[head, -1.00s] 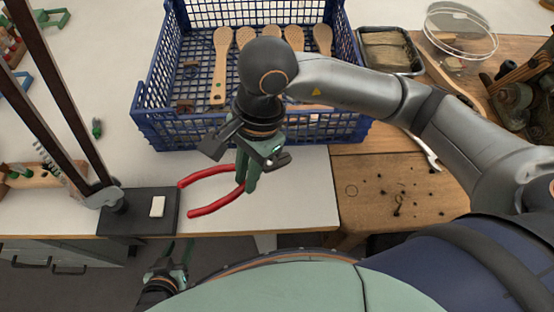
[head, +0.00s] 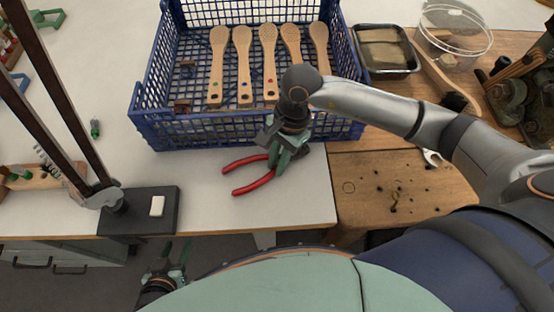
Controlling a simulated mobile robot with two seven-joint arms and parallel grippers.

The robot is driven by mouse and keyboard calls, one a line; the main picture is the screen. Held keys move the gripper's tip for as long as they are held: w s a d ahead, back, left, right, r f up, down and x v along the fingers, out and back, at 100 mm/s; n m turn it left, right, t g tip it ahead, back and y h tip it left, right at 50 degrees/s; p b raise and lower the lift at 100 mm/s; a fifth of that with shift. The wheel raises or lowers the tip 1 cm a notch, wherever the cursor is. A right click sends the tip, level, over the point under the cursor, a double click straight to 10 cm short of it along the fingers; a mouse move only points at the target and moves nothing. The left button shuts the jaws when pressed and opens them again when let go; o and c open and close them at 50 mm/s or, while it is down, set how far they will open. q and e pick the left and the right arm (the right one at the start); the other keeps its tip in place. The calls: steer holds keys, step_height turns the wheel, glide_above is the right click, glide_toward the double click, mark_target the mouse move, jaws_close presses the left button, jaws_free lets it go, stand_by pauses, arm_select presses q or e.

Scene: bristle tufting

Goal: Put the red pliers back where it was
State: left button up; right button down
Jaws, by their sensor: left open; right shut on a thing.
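The red pliers (head: 250,184) show two red handles pointing left, over the white table in front of the blue crate. My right gripper (head: 280,166) is shut on the pliers at their head end, which its fingers largely hide. I cannot tell whether the pliers touch the table. My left gripper (head: 170,262) is open and empty, low in the picture beyond the table's front edge.
The blue crate (head: 165,133) holds several wooden brushes (head: 243,62) just behind my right gripper. A black base with a tall dark frame (head: 130,218) stands at the left. A wrench (head: 432,158) and a metal tray (head: 388,72) lie at the right. White table is clear around the pliers.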

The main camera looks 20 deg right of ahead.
steer(key=shift+f, duration=0.1)
steer(key=c, duration=0.8)
jaws_free()
steer(key=shift+c, duration=0.2)
steer(key=shift+r, duration=0.2)
steer(key=v, duration=1.1)
steer(key=shift+r, duration=0.4)
